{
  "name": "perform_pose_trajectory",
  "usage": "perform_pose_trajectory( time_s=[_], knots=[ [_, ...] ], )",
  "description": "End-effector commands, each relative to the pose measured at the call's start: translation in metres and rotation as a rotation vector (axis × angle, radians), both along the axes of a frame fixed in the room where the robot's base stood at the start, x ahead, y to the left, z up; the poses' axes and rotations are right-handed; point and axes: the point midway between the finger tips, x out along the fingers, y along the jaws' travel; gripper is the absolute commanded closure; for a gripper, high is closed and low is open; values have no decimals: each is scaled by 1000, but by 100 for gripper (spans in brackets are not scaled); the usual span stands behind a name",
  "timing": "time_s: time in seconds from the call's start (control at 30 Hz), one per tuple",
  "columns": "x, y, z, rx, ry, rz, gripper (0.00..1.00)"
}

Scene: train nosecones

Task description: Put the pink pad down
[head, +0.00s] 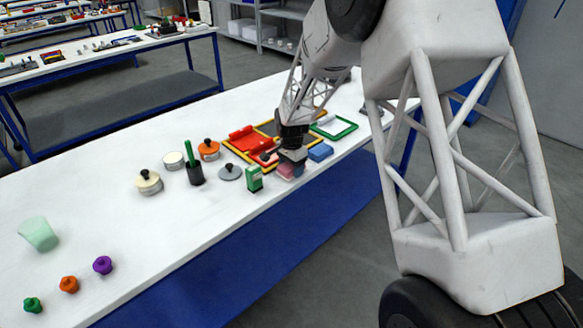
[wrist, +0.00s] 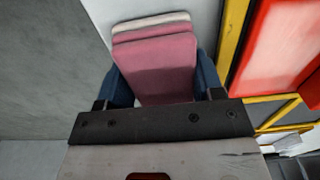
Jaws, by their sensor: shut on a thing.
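The pink pad (wrist: 158,66) is a soft-looking block with a paler strip along its far end in the wrist view. My gripper (wrist: 163,82) is shut on it, with a blue finger on each side. In the head view my gripper (head: 291,162) points down near the front edge of the white table, with the pink pad (head: 285,173) low beneath it. I cannot tell whether the pad touches the table. My gripper hides part of the pad there.
A blue block (head: 320,152) lies close on the right, a green box (head: 254,179) on the left. Behind are a red-and-yellow tray (head: 236,151) and a green frame (head: 345,131). A grey lidded disc (head: 230,173) stands further left. The table's front edge is near.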

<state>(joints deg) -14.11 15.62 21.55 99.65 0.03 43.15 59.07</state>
Motion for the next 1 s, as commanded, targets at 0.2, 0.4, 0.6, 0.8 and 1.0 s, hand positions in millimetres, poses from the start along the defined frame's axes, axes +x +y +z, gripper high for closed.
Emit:
perform_pose_trajectory(
  time_s=[0.2,0.4,0.6,0.8,1.0],
  knots=[
    [0,0,0,0,0,0,61],
    [0,0,-3,0,0,0,30],
    [0,0,-3,0,0,0,28],
    [0,0,0,0,0,0,28],
    [0,0,12,1,-1,0,28]
  ],
)
